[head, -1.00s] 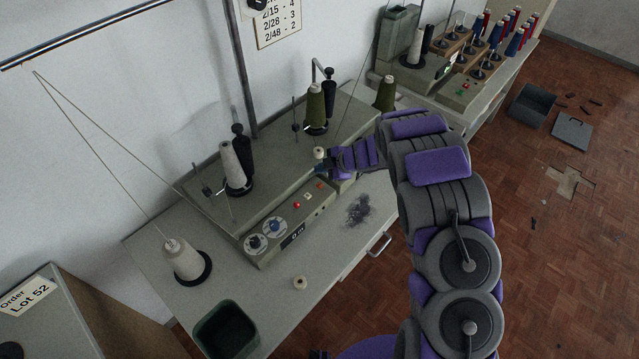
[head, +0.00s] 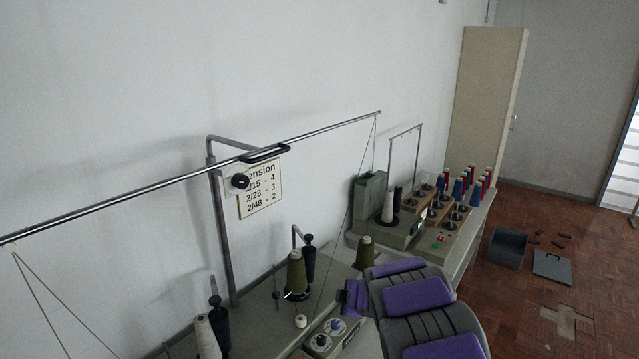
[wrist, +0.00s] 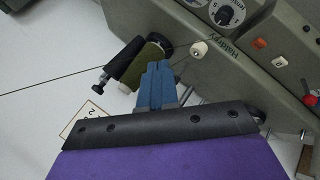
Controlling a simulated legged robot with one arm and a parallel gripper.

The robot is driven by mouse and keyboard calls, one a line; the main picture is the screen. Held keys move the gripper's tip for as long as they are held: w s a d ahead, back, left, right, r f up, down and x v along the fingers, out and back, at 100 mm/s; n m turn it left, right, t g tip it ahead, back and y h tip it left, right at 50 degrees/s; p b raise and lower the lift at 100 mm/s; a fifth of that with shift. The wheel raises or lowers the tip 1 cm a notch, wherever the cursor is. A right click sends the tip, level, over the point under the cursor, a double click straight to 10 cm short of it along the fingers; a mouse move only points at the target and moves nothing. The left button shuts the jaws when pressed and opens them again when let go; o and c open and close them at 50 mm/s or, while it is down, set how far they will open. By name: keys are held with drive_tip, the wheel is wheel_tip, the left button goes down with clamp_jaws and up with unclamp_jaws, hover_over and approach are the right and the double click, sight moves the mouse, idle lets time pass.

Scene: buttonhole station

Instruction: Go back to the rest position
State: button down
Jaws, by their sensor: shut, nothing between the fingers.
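My gripper (wrist: 158,70) shows in the wrist view with its blue fingers together and nothing between them. It is over the grey machine, near a green thread cone (wrist: 150,55) and a small white knob-like piece (wrist: 199,49). In the head view my purple and grey arm rises from the lower right, and the fingertips cannot be made out. The grey machine's panel (head: 337,336) has dials at the bottom edge. The green cone (head: 296,272) stands behind it. The small white piece (head: 301,321) is left of the panel.
A metal rail (head: 330,128) runs along the wall above a tension card (head: 260,190). A second machine (head: 400,228) with racks of red and blue spools stands behind. An open grey box (head: 506,247) and its lid (head: 552,267) lie on the floor. Thin threads hang from the rail.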

drive_tip(key=s+d+r+m+t+h, duration=0.1)
drive_tip(key=s+d+r+m+h, duration=0.35)
drive_tip(key=d+r, duration=0.5)
drive_tip(key=s+d+r+m+g+h, duration=0.1)
drive_tip(key=s+d+r+m+h, duration=0.1)
drive_tip(key=s+d+r+m, duration=0.3)
drive_tip(key=s+d+m+g+h, duration=0.1)
drive_tip(key=s+d+g+h, duration=0.15)
drive_tip(key=s, duration=0.45)
drive_tip(key=s+a+m+g+y, duration=0.2)
drive_tip(key=s+a, duration=0.1)
drive_tip(key=s, duration=0.9)
drive_tip(key=s+a+f+m+g+y+b, duration=0.1)
drive_tip(key=s+a+m+g, duration=0.1)
drive_tip(key=s, duration=1.1)
drive_tip(key=s+a+m+g+y, duration=0.2)
drive_tip(key=s+a+g, duration=0.2)
drive_tip(key=s, duration=0.9)
drive_tip(key=shift+s+a+f+y, duration=0.15)
drive_tip(key=shift+a+f+y, duration=0.15)
drive_tip(key=shift+a, duration=0.15)
drive_tip(key=shift+m, duration=0.25)
